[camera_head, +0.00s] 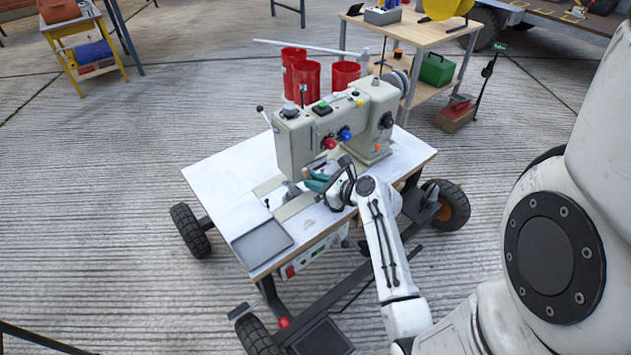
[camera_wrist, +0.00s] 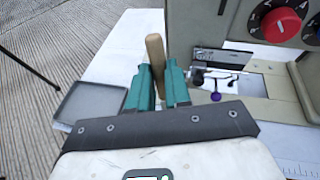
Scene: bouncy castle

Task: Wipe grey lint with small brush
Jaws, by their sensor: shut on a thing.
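My gripper (camera_head: 318,182) is at the front of the sewing machine (camera_head: 330,125), close to its needle area, above the white table top. In the wrist view its teal fingers (camera_wrist: 158,85) are shut on a light wooden handle (camera_wrist: 155,52), taken to be the small brush. The handle sticks up between the fingertips. The bristles are hidden, and I cannot tell whether they touch anything. To the right of the fingers are the metal presser parts (camera_wrist: 215,78) and a small purple knob (camera_wrist: 216,97). I cannot make out the grey lint in either view.
A shallow grey tray (camera_head: 262,243) lies on the table's (camera_head: 215,180) front left corner. The machine's body and red dial (camera_wrist: 282,25) stand close on the right. Red bins (camera_head: 306,78) and a wooden workbench (camera_head: 425,35) are behind. The table's left side is bare.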

